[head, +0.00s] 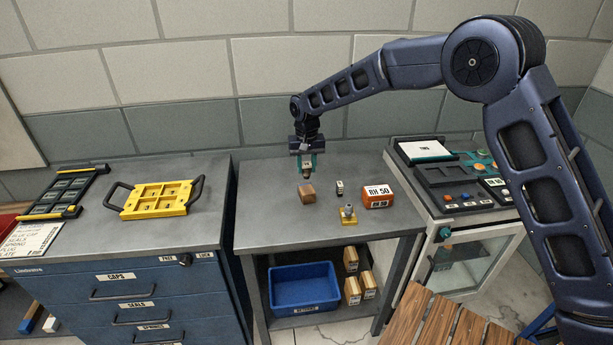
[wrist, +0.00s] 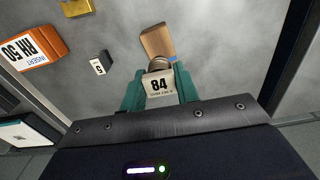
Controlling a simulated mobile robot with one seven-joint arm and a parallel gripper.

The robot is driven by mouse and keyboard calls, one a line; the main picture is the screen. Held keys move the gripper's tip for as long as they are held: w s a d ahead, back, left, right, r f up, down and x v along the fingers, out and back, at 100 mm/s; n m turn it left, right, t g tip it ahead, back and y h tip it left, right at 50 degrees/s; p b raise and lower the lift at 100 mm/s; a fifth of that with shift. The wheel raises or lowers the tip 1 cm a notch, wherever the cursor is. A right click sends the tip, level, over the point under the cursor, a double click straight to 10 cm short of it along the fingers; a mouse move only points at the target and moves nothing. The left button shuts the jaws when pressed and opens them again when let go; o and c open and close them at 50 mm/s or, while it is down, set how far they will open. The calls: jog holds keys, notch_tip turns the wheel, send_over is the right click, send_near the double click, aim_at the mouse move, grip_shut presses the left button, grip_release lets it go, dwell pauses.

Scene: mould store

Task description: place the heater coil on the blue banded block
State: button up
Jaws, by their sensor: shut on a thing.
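My gripper (head: 307,172) is above the back of the middle table and is shut on a small part with a white label reading 84 (wrist: 159,87). Ringed, coil-like turns show at its far end in the wrist view, so I take it to be the heater coil. A brown wooden block (head: 307,193) stands on the table just below my gripper. The wrist view shows this block (wrist: 155,40) just beyond the held part, with a faint bluish edge on its right. I cannot tell whether that is a blue band, or whether part and block touch.
An orange insert box (head: 376,194), a small dark labelled block (head: 339,187) and a yellow-based fitting (head: 348,216) stand to the right. A yellow tray (head: 158,199) lies on the left cabinet. A blue bin (head: 303,288) sits on the shelf below. The table's front left is clear.

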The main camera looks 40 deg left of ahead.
aim_at(306, 176)
jog(key=shift+f, duration=2.1)
jog(key=shift+f, duration=0.1)
jog(key=o, duration=1)
notch_tip(306, 176, up, 12)
